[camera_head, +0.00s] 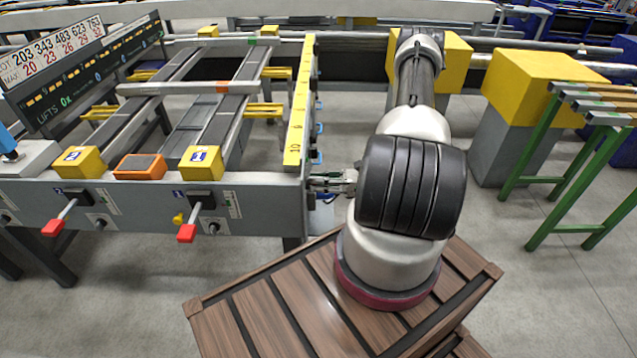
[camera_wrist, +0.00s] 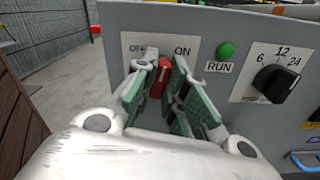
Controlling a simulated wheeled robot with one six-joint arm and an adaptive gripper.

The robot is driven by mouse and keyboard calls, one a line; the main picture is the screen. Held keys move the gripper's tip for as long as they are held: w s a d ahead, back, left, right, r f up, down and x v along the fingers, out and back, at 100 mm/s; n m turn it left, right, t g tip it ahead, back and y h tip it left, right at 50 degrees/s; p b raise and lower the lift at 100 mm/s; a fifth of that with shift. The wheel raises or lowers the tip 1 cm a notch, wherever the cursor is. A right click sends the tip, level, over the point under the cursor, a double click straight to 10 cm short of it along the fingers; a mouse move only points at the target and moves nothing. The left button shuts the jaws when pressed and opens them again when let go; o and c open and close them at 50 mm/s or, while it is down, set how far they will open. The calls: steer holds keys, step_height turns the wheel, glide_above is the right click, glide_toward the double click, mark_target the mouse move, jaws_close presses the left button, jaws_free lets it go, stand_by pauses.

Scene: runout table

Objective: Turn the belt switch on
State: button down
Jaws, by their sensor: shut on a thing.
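The red belt switch (camera_wrist: 160,79) is on a white plate (camera_wrist: 148,43) marked OFF on the left and ON on the right, in the wrist view. Its red handle stands near upright, its top leaning slightly toward ON. My gripper (camera_wrist: 164,88) has its green-padded fingers on both sides of the handle and is shut on it. In the head view my gripper (camera_head: 332,183) reaches left to the end face of the grey table frame (camera_head: 262,212); the switch is hidden there.
Right of the switch are a green RUN lamp (camera_wrist: 226,51) and a black dial (camera_wrist: 277,83) marked 6, 12, 24. Levers with red handles (camera_head: 187,233) stick out from the table's front. A green stand (camera_head: 545,160) is at the right.

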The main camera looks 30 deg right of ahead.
steer(key=m, duration=0.6)
steer(key=shift+d+f, duration=0.1)
steer(key=shift+m, duration=0.3)
stand_by(0.3)
steer(key=c, duration=1.5)
jaws_free()
steer(key=shift+o, duration=0.2)
steer(key=v, duration=1.2)
